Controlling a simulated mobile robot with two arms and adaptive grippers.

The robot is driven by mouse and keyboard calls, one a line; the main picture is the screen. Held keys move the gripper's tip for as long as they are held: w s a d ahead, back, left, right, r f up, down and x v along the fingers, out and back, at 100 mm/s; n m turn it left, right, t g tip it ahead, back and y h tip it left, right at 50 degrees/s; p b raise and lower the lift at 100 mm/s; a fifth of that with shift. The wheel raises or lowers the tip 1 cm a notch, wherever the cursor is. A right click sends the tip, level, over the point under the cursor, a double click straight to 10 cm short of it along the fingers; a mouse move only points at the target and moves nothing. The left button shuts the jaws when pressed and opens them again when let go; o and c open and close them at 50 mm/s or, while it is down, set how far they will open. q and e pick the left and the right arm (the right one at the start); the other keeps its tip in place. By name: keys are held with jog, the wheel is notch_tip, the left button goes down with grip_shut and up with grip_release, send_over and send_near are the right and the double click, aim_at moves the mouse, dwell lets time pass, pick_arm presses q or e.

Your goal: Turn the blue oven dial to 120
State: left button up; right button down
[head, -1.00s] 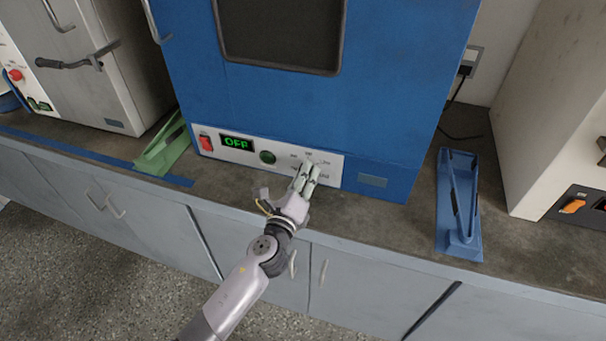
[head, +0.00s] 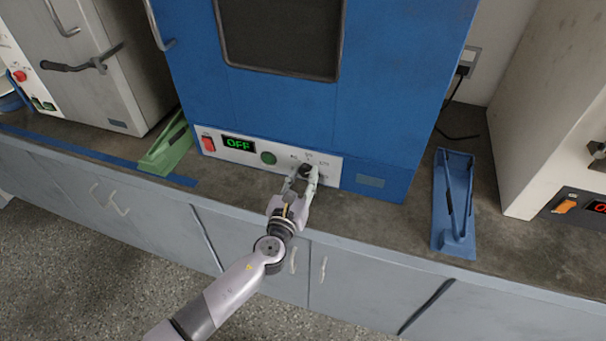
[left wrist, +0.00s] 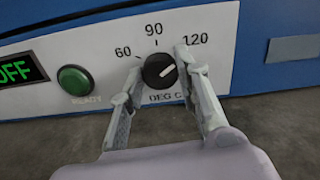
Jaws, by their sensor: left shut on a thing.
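The blue oven (head: 290,110) stands on the bench, with a pale control panel along its bottom. Its round black dial (left wrist: 160,70) sits under the markings 60, 90 and 120 in the left wrist view, and also shows in the head view (head: 306,171). The dial's white pointer line slants up and right, towards the 120 side; the finger hides the area just below the 120. My left gripper (left wrist: 160,78) is shut on the dial, one finger on each side. The oven display (head: 238,144) reads OFF. My right gripper is not in view.
A green button (left wrist: 74,80) marked READY and a red switch (head: 208,144) sit left of the dial. A green holder (head: 168,148) stands left of the oven, a blue holder (head: 456,244) right. Other machines flank both sides.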

pick_arm(q)
jog(key=shift+f+m, duration=0.1)
jog(key=shift+m, duration=0.3)
jog(key=o, duration=1.2)
jog(key=v, duration=1.2)
